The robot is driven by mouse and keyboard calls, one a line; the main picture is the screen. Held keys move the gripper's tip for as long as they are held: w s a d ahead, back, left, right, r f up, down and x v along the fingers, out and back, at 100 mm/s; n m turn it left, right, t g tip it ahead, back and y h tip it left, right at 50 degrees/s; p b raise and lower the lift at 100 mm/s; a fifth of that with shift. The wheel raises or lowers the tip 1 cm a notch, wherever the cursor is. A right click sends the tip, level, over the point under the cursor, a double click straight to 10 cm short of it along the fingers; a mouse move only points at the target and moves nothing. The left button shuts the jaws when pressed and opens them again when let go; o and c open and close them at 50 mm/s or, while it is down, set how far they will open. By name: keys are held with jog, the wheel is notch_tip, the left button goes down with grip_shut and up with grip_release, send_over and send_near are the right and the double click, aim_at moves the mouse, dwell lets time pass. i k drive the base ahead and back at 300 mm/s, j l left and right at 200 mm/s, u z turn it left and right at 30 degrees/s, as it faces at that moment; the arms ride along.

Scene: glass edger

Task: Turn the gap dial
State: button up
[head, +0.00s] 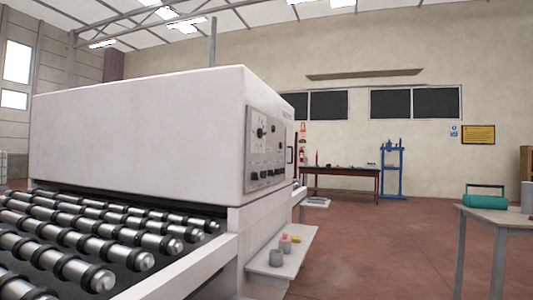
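The glass edger (140,130) is a large white machine on the left with a roller bed in front of it. Its control panel (267,148) is on the right end face, seen at a steep angle. A dial with a dark pointer (261,132) shows on the upper part of the panel, with several small dark knobs below. I cannot read the labels, so which one is the gap dial is unclear. My gripper is not in view.
Rollers (90,235) fill the lower left. A low side shelf (283,255) holds small pots and a pink item. A table (490,214) with a teal case (484,202) stands at right. A workbench (342,171) and blue press (391,168) stand behind. Red floor between is clear.

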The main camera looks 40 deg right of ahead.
aim_at(260, 132)
jog(key=i+j, duration=0.25)
jog(key=i, duration=0.2)
jog(key=i+j+u, duration=0.15)
jog(key=i+j, duration=0.15)
jog(key=i+z, duration=0.1)
jog(key=z, duration=1.4)
jog(key=l, duration=0.4)
jog(key=i+l, duration=0.1)
jog(key=l, duration=0.25)
jog(key=i+l, duration=0.1)
jog(key=l, duration=0.3)
jog(key=i+l, duration=0.15)
jog(key=l, duration=0.2)
jog(key=i+l, duration=0.1)
jog(key=l, duration=0.25)
jog(key=i+l, duration=0.1)
jog(key=l, duration=0.3)
jog(key=u, duration=0.05)
